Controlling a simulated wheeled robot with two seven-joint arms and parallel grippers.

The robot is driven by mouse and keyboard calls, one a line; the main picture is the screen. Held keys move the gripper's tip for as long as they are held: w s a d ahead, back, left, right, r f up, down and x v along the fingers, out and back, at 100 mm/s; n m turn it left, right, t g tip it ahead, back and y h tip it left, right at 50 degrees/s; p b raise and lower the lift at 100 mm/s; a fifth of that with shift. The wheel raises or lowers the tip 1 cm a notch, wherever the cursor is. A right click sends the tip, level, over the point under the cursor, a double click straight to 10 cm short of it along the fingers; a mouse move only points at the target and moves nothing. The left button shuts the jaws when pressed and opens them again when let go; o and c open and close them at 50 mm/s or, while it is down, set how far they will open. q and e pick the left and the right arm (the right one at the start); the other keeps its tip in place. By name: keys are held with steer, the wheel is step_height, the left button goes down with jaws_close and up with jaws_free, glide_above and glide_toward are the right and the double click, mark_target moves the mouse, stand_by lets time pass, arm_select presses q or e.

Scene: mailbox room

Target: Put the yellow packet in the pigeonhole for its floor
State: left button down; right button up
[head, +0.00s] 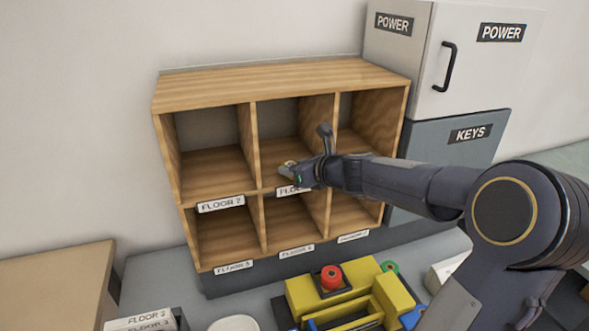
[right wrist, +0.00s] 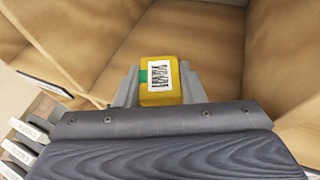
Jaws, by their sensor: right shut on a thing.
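The yellow packet (right wrist: 146,98) shows in the right wrist view, with a white barcode label and a green patch. No floor number is readable on it. My right gripper (right wrist: 158,88) is shut on it; in the head view this gripper (head: 289,171) is at the top middle compartment of the wooden pigeonhole unit (head: 280,84). The packet is barely distinguishable there. The unit has two rows of three compartments. The top left label (head: 221,204) seems to read FLOOR 2. The top middle label (head: 290,191) is partly hidden by my gripper; the top right label is hidden by my arm. My left gripper is out of view.
Right of the unit stand a white POWER cabinet (head: 466,80) with a black handle and a grey KEYS box (head: 463,150). A yellow organiser (head: 363,304) with a red roll sits in front. Labelled trays (head: 143,320) and a cardboard box (head: 62,285) are at lower left.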

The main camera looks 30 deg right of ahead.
steer(key=shift+f, duration=0.1)
steer(key=shift+f+b, duration=0.15)
steer(key=shift+b, duration=0.15)
steer(key=o, duration=1.1)
